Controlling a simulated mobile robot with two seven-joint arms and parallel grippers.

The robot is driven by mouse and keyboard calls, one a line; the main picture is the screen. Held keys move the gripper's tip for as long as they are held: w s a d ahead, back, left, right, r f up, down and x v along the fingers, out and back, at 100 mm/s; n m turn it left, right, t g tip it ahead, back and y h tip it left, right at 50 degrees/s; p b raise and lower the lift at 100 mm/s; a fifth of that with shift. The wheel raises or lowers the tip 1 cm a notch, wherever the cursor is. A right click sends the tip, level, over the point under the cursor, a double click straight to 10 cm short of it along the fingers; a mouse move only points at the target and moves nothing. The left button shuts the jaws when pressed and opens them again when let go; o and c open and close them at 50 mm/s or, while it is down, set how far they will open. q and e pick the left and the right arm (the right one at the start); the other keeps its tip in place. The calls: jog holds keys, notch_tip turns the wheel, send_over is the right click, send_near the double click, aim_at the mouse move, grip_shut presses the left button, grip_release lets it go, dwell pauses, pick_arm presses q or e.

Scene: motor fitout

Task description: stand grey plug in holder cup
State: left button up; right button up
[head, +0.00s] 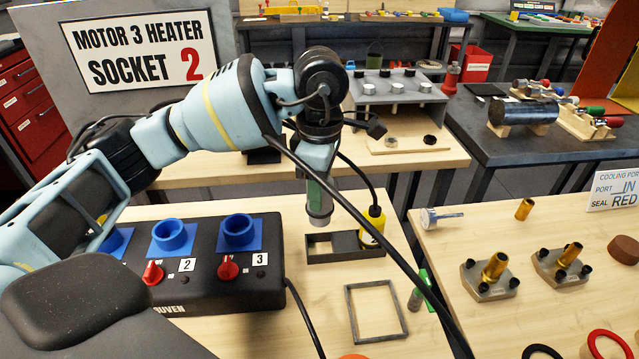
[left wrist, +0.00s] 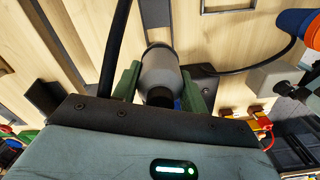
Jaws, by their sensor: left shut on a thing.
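My left gripper (head: 319,188) comes in from the left and points down, its green fingers shut on the grey plug (head: 320,211). The plug hangs roughly upright over the table, just above and in front of the black holder (head: 345,257). The holder has an open square compartment at its left. Whether the plug's lower end touches the holder is hard to tell. A yellow plug (head: 372,222) with a black cable stands at the holder's right end. The left wrist view shows the grey plug (left wrist: 160,72) between both fingers. My right gripper is not in view.
A black heater box (head: 205,290) with blue sockets and red knobs stands left of the holder. A grey square frame (head: 376,312) and a green-handled tool (head: 420,290) lie in front. A black cable crosses diagonally to the lower right. A sign (head: 140,48) reads "Motor 3 heater socket 2".

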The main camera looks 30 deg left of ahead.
aim_at(320, 225)
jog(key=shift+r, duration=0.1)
pick_arm(q)
jog(key=shift+f+b, duration=0.3)
jog(key=shift+f, duration=0.6)
notch_tip(320, 225, down, 2)
jog(key=shift+f+b, duration=0.1)
jog(key=shift+b, duration=0.3)
jog(key=shift+f+b, duration=0.4)
jog(key=shift+f, duration=0.5)
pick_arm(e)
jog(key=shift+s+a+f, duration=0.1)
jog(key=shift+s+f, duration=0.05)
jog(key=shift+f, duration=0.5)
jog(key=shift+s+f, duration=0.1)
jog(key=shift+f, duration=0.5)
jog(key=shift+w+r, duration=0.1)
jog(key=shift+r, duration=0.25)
